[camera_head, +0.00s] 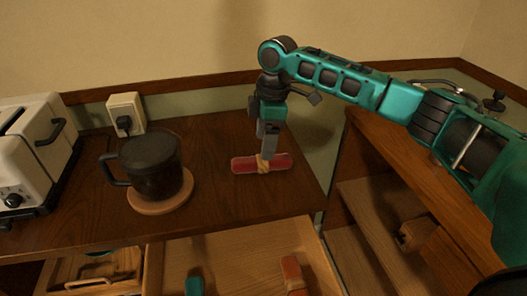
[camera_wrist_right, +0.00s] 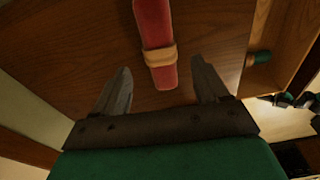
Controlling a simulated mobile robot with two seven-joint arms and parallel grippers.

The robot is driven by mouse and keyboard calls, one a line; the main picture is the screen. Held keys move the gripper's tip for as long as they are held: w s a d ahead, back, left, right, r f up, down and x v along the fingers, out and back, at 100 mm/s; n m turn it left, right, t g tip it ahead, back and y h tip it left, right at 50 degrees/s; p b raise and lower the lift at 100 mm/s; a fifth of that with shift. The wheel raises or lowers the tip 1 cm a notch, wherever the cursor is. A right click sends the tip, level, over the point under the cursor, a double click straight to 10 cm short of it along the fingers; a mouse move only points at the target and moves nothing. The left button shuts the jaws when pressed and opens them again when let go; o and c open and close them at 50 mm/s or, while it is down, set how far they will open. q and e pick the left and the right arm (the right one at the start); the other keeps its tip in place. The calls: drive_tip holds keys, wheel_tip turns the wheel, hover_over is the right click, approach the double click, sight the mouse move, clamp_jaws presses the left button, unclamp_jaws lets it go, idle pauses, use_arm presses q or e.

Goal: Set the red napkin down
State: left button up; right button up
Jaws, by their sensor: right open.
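The red napkin (camera_head: 247,163) is a rolled red bundle with a tan band around its middle. It lies on the dark wooden counter, right of the black mug. In the right wrist view the napkin (camera_wrist_right: 154,28) runs down between the spread fingers, with gaps on both sides. My right gripper (camera_head: 266,152) points down at the napkin's banded middle. Its fingers (camera_wrist_right: 163,88) are open and appear apart from the napkin. My left gripper does not show in either view.
A black mug (camera_head: 152,170) stands on a round wooden coaster (camera_head: 163,201). A cream toaster (camera_head: 28,150) is at the far left, near a wall socket (camera_head: 126,114). An open drawer (camera_head: 232,255) below the counter holds a teal-ended roll (camera_head: 194,286) and an orange-brown item (camera_head: 292,272).

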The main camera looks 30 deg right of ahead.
wheel_tip(320, 180, up, 6)
drive_tip(key=shift+d+r, duration=0.25)
drive_tip(key=shift+d, duration=0.1)
drive_tip(key=shift+s, duration=0.2)
